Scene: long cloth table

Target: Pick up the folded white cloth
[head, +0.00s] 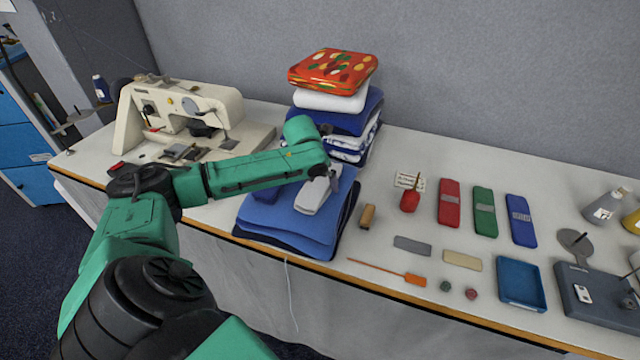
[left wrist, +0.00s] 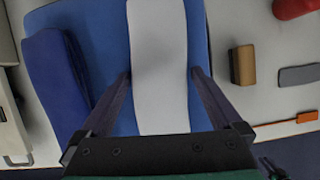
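The folded white cloth (head: 313,197) lies on a stack of folded blue cloths (head: 290,222) near the table's front edge. My left arm reaches over the stack from the left and hides part of it. In the left wrist view the white cloth (left wrist: 158,50) runs lengthwise between the two fingers of my left gripper (left wrist: 160,76). The gripper is open, with one finger on each side of the cloth and a thin gap at each side. A darker blue folded cloth (left wrist: 55,80) lies left of it. My right gripper is not in view.
A taller cloth stack with an orange patterned piece (head: 333,70) on top stands just behind. A cream sewing machine (head: 180,120) stands left.

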